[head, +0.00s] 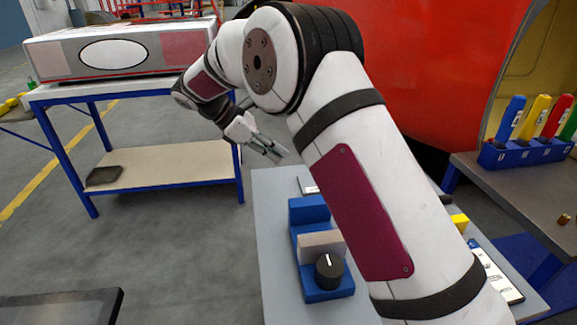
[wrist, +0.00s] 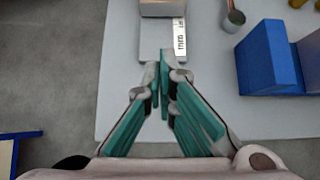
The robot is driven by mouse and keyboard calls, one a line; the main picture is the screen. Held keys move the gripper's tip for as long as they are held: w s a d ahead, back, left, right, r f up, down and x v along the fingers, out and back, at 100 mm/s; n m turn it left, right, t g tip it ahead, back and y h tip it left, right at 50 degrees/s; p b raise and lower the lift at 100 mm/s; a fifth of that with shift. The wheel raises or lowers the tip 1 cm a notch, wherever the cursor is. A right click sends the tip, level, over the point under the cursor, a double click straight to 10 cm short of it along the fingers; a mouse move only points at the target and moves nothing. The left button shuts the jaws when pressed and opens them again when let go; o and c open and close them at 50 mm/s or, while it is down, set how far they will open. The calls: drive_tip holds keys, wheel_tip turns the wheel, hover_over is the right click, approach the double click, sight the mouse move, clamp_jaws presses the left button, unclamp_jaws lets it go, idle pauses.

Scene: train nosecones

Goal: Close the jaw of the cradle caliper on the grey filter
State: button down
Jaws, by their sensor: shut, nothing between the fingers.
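A blue fixture (head: 309,209), which looks like the cradle caliper, stands on the grey bench top. It has an upright blue block at its far end, a pale grey-beige block (head: 320,246) in its middle and a black knob (head: 328,271) with a white line at its near end. I cannot tell whether the pale block is the filter or the jaw. The fixture shows at the right of the wrist view (wrist: 268,60), cut off by the edge. My gripper (head: 275,150) is shut and empty, beyond and left of the fixture, apart from it; its tips (wrist: 161,65) meet.
A flat metal plate (wrist: 155,38) with a printed label lies ahead of my fingertips, with a grey metal block (wrist: 163,8) behind it. A small metal cup (wrist: 233,17) stands near the blue fixture. A blue rack (head: 525,152) of coloured handles is at right. My arm hides part of the bench.

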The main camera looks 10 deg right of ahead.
sight(303, 182)
drive_tip(key=x, duration=1)
drive_tip(key=d, duration=0.2)
drive_tip(key=shift+d+r, duration=0.15)
drive_tip(key=shift+d, duration=0.75)
drive_tip(key=shift+d, duration=0.1)
drive_tip(key=shift+d+p, duration=0.4)
drive_tip(key=shift+d, duration=1.1)
